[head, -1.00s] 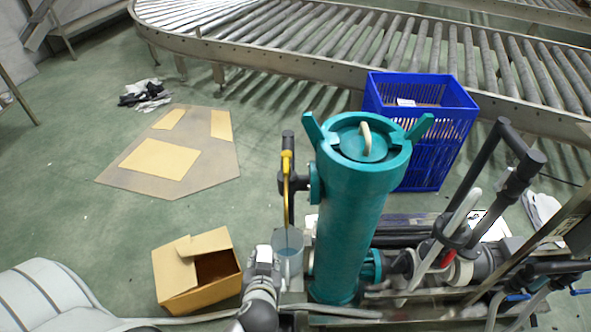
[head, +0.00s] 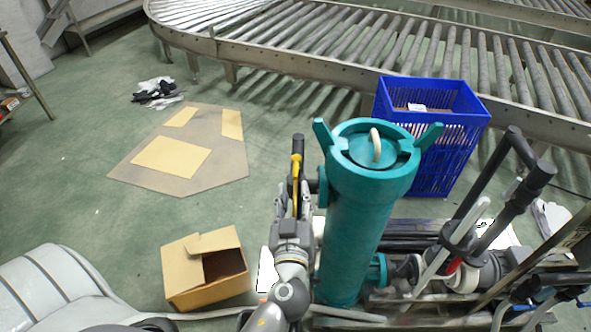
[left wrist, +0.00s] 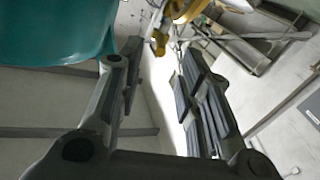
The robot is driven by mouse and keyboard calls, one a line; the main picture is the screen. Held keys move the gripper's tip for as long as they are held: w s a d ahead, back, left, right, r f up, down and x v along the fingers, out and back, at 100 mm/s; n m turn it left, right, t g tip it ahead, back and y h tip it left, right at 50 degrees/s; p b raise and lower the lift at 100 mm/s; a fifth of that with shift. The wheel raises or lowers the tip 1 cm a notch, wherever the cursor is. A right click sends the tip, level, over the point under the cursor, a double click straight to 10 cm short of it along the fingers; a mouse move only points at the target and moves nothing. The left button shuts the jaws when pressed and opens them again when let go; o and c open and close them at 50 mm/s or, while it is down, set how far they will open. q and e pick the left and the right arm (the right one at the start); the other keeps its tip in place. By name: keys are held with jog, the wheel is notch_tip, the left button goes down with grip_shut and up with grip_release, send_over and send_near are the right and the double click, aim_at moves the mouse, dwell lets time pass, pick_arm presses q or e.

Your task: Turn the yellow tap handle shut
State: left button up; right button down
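The yellow tap handle (head: 296,172) is a narrow upright lever on a dark pipe left of the teal filter housing (head: 365,215). My left gripper (head: 293,192) is at the handle's lower part, with one finger on each side in the head view. In the left wrist view, the fingers of my left gripper (left wrist: 160,50) are spread with a clear gap. The yellow handle (left wrist: 159,42) shows between and just beyond the tips; contact cannot be told. The teal housing (left wrist: 55,30) is close beside the left finger there. My right gripper is not in view.
A blue crate (head: 432,150) stands behind the housing, before a roller conveyor (head: 330,50). An open cardboard box (head: 190,275) is on the floor left of my left arm. Dark pipes (head: 485,210) lie to the right.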

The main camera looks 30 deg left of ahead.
aim_at(295, 173)
pick_arm(q)
jog(key=p+x, duration=0.2)
jog(key=x, duration=0.4)
jog(key=shift+r, duration=0.15)
jog(key=shift+w+a, duration=0.3)
jog(key=shift+w, duration=0.25)
jog(key=shift+c, duration=0.2)
grip_shut()
